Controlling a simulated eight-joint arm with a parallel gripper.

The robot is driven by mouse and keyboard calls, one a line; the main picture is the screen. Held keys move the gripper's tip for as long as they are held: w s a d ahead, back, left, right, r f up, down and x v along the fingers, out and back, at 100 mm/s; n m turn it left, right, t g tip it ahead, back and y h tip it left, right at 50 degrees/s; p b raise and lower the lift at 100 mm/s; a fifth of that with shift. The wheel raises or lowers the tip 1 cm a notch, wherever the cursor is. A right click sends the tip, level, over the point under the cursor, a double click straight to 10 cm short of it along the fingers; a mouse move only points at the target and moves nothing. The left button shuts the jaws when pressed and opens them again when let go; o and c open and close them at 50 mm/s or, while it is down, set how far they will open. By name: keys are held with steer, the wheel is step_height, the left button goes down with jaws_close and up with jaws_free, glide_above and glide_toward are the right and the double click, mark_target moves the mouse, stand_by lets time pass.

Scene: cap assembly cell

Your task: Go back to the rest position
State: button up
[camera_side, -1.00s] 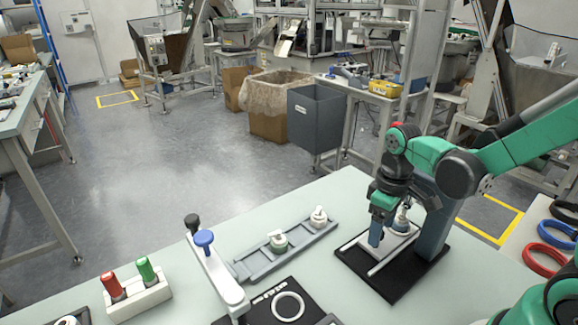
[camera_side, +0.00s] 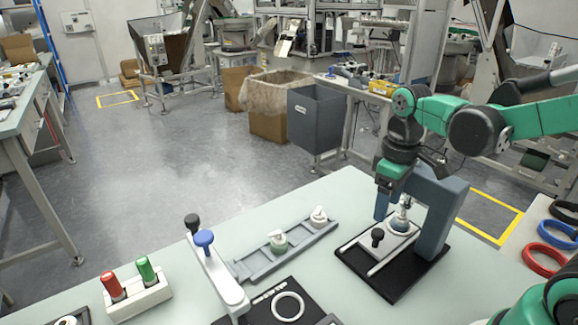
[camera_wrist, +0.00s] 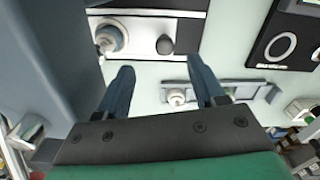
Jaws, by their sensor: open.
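The fixture has a black base (camera_side: 392,290), a blue-grey upright (camera_side: 436,215) and a pale slide with a black knob (camera_side: 377,238). A white part with a grey tip (camera_side: 401,222) sits on the slide beside the upright. The knob (camera_wrist: 165,45) and the white part (camera_wrist: 110,38) also show in the wrist view, clear of the fingers.
A grey rail tray (camera_side: 258,264) holds two white capped parts. Coloured rings (camera_side: 556,232) lie at right. Bare tabletop (camera_side: 330,185) lies behind the tray.

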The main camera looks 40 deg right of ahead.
steer(key=a+r+m+t, duration=0.1)
steer(key=t, duration=0.1)
steer(key=a+r+t, duration=0.1)
steer(key=a+t, duration=0.1)
steer(key=a+r+m+t, duration=0.1)
steer(key=a+t, duration=0.1)
steer(key=t, duration=0.1)
steer(key=shift+w+r+m, duration=0.2)
steer(key=shift+m, duration=0.1)
stand_by(0.7)
